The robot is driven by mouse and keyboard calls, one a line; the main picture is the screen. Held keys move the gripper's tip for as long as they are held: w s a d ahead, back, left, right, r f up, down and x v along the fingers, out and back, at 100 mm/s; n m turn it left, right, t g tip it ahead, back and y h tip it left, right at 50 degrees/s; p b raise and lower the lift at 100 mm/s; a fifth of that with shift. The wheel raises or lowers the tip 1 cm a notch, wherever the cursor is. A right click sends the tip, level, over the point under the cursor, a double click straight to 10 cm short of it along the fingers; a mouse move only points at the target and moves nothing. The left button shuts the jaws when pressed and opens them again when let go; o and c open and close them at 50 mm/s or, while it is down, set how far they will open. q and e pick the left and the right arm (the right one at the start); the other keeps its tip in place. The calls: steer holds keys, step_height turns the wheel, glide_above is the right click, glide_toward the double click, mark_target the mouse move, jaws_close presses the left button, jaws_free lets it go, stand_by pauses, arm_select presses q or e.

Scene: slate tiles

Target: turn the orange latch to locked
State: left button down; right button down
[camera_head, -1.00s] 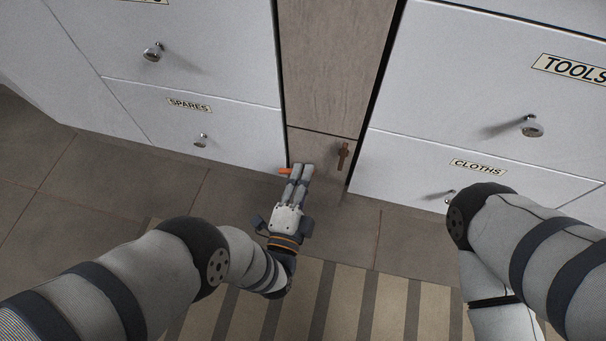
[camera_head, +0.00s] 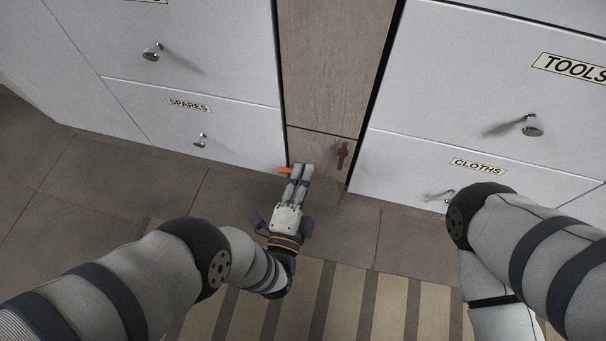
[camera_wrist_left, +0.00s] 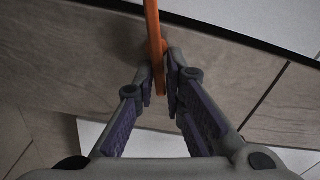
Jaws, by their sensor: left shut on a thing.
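The orange latch (camera_head: 285,171) shows as a short piece to the left of my left gripper's fingertips, low on the wooden panel between the white drawers. It also shows in the left wrist view (camera_wrist_left: 154,40) as a thin orange bar reaching down between the fingers. My left gripper (camera_head: 300,168) is shut on it, and it also shows in the left wrist view (camera_wrist_left: 160,88). The fingers hide the rest of the latch and its pivot in the head view. My right gripper is outside the views; only my right arm shows.
A brown handle (camera_head: 343,156) is on the wooden door (camera_head: 322,148), right of my left gripper. White drawers with knobs flank it, labelled SPARES (camera_head: 189,104), CLOTHS (camera_head: 478,166) and TOOLS (camera_head: 572,69). A striped mat (camera_head: 345,305) lies on the tiled floor.

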arm_select(q)
steer(key=c, duration=1.7)
jaws_free()
steer(key=shift+s+d+f, duration=0.25)
steer(key=shift+s+f, duration=0.05)
steer(key=shift+f, duration=0.05)
steer(key=shift+w+a+r, duration=0.1)
steer(key=shift+w, duration=0.05)
steer(key=v, duration=1.2)
steer(key=shift+r, duration=0.1)
